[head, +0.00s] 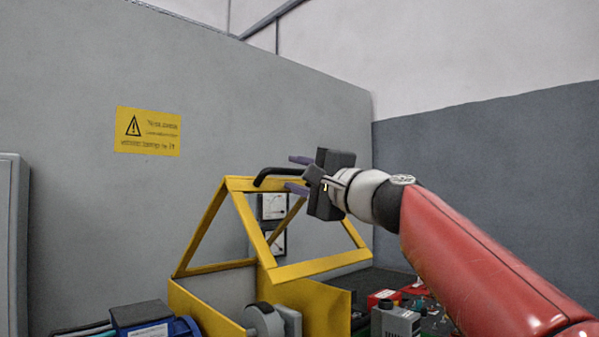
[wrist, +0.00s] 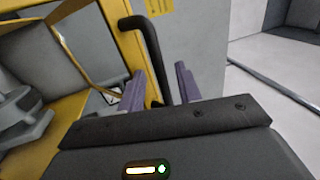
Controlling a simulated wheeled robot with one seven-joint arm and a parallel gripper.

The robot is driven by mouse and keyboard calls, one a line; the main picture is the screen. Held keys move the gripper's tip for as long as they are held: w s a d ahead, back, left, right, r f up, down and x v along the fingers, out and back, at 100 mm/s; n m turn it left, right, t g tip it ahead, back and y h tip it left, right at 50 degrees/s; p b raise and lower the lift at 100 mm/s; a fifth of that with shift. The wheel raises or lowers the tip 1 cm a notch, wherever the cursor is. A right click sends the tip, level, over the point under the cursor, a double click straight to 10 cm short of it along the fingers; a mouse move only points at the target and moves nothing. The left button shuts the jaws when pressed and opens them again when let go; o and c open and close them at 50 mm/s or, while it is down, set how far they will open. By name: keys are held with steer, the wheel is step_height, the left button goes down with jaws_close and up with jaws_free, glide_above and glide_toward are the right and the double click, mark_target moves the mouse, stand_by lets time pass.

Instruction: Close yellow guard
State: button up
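The yellow guard (head: 320,266) is a framed cover, raised and tilted above a yellow box (head: 325,308) in the head view. Its frame also fills the left of the wrist view (wrist: 75,75). A bent black handle (head: 272,173) sits on its upper edge; it also shows in the wrist view (wrist: 142,50). My gripper (head: 291,173) is open at the handle, with its two purple fingers apart. In the wrist view the handle runs between the fingers (wrist: 160,75), with a gap to the right finger. Contact with the left finger cannot be told.
Gauges (head: 272,206) show behind the guard frame. A grey round part (head: 265,320) is at the box front. A blue device (head: 155,322) stands at left, and grey and red devices (head: 395,319) at right. A grey wall with a yellow warning sign (head: 147,131) is behind.

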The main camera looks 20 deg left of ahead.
jaws_close()
steer(key=shift+f, duration=0.1)
